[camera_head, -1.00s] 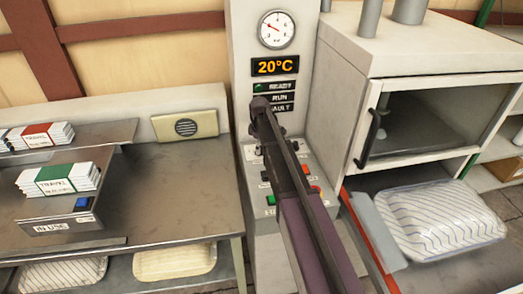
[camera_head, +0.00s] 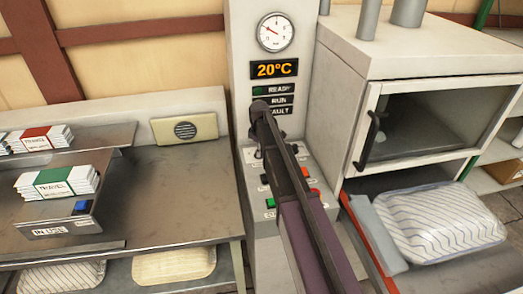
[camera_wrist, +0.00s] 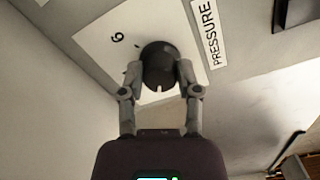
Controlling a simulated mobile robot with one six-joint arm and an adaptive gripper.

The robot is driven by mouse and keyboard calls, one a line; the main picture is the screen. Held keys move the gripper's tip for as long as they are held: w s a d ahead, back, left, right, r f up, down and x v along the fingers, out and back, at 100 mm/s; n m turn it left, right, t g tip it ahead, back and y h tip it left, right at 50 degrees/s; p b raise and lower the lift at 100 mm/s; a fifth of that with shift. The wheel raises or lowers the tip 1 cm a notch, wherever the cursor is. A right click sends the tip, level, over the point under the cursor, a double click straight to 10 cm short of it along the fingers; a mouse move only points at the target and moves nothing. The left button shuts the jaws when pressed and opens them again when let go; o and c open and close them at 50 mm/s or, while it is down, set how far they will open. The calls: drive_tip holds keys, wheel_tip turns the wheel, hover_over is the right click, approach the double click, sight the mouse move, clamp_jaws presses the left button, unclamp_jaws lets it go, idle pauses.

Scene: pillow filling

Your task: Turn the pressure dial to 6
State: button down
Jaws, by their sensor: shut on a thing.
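The pressure dial (camera_wrist: 159,54) is a round black knob on a white plate in the wrist view. A small pale notch shows on the dial's edge toward my gripper, away from the 6. My gripper (camera_wrist: 160,68) has one finger on each side of the dial and is shut on it. In the head view, my arm hides the dial and the fingertips.
The grey control column (camera_head: 238,80) carries a needle gauge (camera_head: 275,32), a 20°C display (camera_head: 274,69) and coloured buttons. A white cabinet (camera_head: 420,40) with a glass door stands close on the right. A steel bench (camera_head: 175,185) is on the left.

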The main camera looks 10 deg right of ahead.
drive_tip(key=shift+a+m, duration=0.1)
drive_tip(key=shift+m, duration=0.2)
drive_tip(key=m, duration=0.4)
drive_tip(key=shift+w+a+m, duration=0.1)
drive_tip(key=shift+w+m, duration=0.05)
drive_tip(key=shift+m, duration=0.25)
drive_tip(key=m, duration=1.2)
drive_tip(key=shift+m, duration=0.4)
drive_tip(key=m, duration=0.5)
drive_tip(key=shift+m, duration=0.3)
drive_tip(key=shift+c, duration=1.5)
unclamp_jaws()
